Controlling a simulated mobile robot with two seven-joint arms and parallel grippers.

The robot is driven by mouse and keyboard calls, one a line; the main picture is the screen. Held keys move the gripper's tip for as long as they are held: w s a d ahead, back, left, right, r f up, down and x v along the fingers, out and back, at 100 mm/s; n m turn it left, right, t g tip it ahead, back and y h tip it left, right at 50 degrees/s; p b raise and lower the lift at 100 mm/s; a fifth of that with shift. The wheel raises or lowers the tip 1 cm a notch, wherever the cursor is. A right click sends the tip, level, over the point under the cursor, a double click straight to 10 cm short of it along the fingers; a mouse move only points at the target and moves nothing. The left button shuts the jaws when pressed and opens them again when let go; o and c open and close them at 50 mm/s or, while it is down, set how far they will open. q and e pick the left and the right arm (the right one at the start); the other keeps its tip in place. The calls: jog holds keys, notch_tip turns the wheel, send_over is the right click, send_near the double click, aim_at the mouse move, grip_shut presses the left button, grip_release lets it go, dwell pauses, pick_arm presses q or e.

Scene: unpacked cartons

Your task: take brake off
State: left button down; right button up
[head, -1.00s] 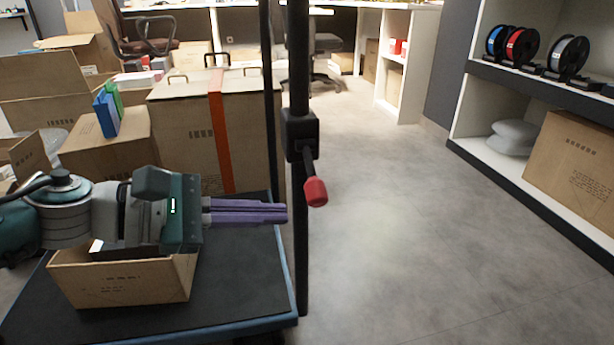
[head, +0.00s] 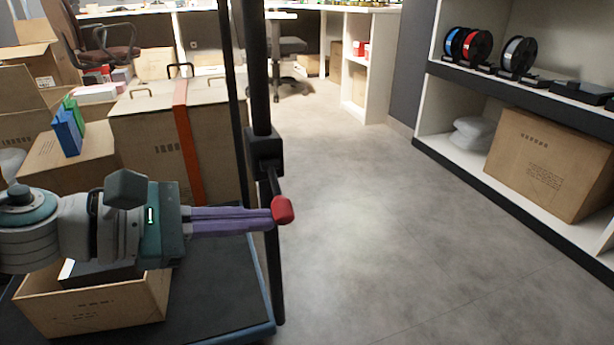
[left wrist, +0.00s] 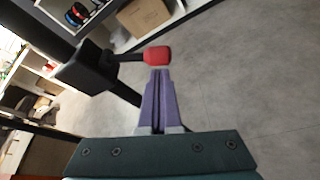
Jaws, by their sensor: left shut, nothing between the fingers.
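The brake lever shows as a short black arm with a red knob (head: 283,210), mounted on a black box (head: 265,152) on the cart's dark post. The lever slants down toward the right. My left gripper (head: 268,218) has its purple fingers together and empty, with the tips right by the red knob in the head view. In the left wrist view the fingertips (left wrist: 157,72) lie just below the red knob (left wrist: 157,55); I cannot tell whether they touch it. My right gripper is not in view.
The cart's dark platform (head: 215,290) carries an open carton (head: 95,308) under my left arm. A large carton with an orange strap (head: 160,140) stands behind. Shelves with spools (head: 477,45) are at the right. The grey floor (head: 380,230) between is clear.

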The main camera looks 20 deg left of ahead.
aim_at(280, 211)
pick_arm(q)
jog(key=shift+s+d+r+n+g+p, duration=0.1)
jog(key=shift+s+r+n+g+p, duration=0.15)
jog(key=shift+r+n+g+p, duration=0.25)
jog(key=r+n, duration=0.1)
jog(key=r+n+g+h+p, duration=0.1)
jog(key=shift+s+d+n, duration=0.2)
jog(key=shift+s+n, duration=0.1)
notch_tip(280, 211, up, 3)
jog(key=n+g+h, duration=0.1)
jog(key=n+g, duration=0.1)
jog(key=n, duration=0.1)
jog(key=shift+w+r+n+h, duration=0.1)
jog(key=shift+r+n+h, duration=0.05)
jog(key=shift+n+h, duration=0.2)
dwell(0.3)
jog(key=shift+r, duration=0.1)
